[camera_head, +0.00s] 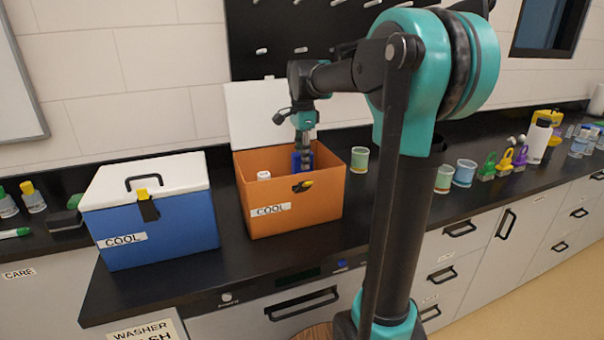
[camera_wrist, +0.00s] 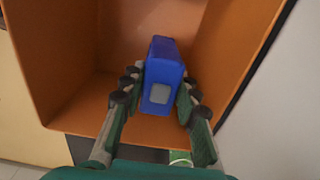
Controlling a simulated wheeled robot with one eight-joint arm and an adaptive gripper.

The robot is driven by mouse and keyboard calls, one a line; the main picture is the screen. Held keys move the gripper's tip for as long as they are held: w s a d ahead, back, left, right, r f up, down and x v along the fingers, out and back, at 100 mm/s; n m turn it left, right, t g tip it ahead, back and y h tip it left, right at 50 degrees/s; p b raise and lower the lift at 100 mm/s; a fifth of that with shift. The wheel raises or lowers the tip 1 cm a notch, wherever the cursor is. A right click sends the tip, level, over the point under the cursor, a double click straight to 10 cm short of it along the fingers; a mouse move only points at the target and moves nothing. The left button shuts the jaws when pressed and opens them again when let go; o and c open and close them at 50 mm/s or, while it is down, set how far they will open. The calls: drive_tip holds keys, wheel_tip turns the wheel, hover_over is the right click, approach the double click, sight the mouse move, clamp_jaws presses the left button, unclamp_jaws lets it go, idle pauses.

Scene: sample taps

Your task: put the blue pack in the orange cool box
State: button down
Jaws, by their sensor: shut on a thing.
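The orange cool box (camera_head: 287,222) stands on the black counter with its white lid (camera_head: 256,108) raised at the back. My gripper (camera_head: 304,150) reaches down into its open top. The gripper is shut on the blue pack (camera_wrist: 161,85), which sits between the two fingers in the wrist view. In the head view the blue pack (camera_head: 297,161) shows within the box opening, partly hidden by the gripper. The box's inner walls (camera_wrist: 75,60) surround the pack in the wrist view. Whether the pack touches the floor of the box I cannot tell.
A blue cool box (camera_head: 160,232) with a shut white lid stands to the left. A white-capped item (camera_head: 264,176) shows inside the orange box. Green and blue cups (camera_head: 465,173) and several coloured taps (camera_head: 505,161) stand to the right. A wall panel (camera_head: 300,45) is behind.

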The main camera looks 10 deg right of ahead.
drive_tip(key=shift+f, duration=2.55)
drive_tip(key=c, duration=1.1)
unclamp_jaws()
drive_tip(key=shift+f, duration=0.1)
drive_tip(key=shift+c, duration=0.2)
wheel_tip(320, 180, up, 12)
drive_tip(key=shift+r, duration=0.15)
